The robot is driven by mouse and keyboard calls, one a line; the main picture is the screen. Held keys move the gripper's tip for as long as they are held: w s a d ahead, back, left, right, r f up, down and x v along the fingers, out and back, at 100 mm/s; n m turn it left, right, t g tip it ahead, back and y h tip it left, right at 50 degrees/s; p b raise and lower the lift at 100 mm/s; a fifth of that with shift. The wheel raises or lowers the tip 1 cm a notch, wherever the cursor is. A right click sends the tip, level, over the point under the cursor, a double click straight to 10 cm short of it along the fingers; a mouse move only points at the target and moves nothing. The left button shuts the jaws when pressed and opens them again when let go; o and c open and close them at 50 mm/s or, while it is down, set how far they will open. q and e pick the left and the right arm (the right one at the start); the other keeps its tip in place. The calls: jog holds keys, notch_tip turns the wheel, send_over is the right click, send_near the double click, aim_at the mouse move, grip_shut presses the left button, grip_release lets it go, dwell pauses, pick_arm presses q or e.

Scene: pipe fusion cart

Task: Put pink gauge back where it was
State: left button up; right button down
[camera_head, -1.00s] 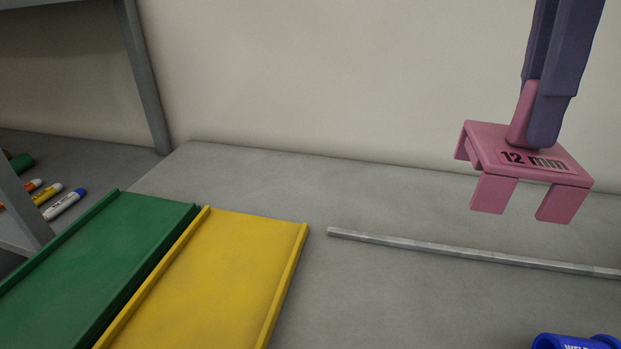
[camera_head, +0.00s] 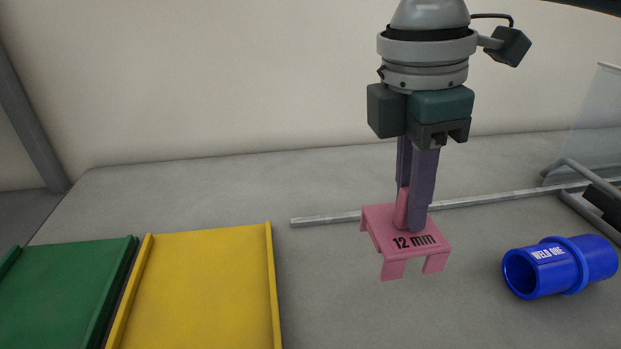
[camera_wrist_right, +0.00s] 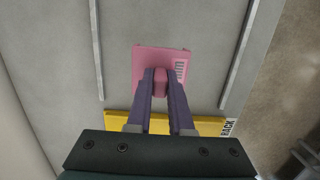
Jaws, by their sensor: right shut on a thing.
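The pink gauge (camera_head: 405,230), marked "12 mm", is upright with its legs pointing down. My right gripper (camera_head: 412,222) is shut on the gauge's upright tab and points straight down. The gauge appears held above the grey table, right of the yellow tray; the exact height is hard to tell. In the right wrist view the gauge (camera_wrist_right: 150,60) shows from above, with the fingers (camera_wrist_right: 160,82) closed on its tab. My left gripper is in neither view.
A yellow tray (camera_head: 200,290) and a green tray (camera_head: 65,295) lie at left. A metal rail (camera_head: 480,201) runs behind the gauge. A blue pipe fitting (camera_head: 560,267) marked "WELD ONE" lies at right, near a dark device (camera_head: 600,204). Bare table (camera_head: 350,310) lies in front.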

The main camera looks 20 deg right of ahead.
aim_at(401, 230)
notch_tip(401, 230, down, 7)
jog(key=shift+r+b, duration=0.2)
jog(key=shift+b, duration=0.2)
jog(key=c, duration=0.8)
grip_release()
jog(key=shift+f, duration=0.1)
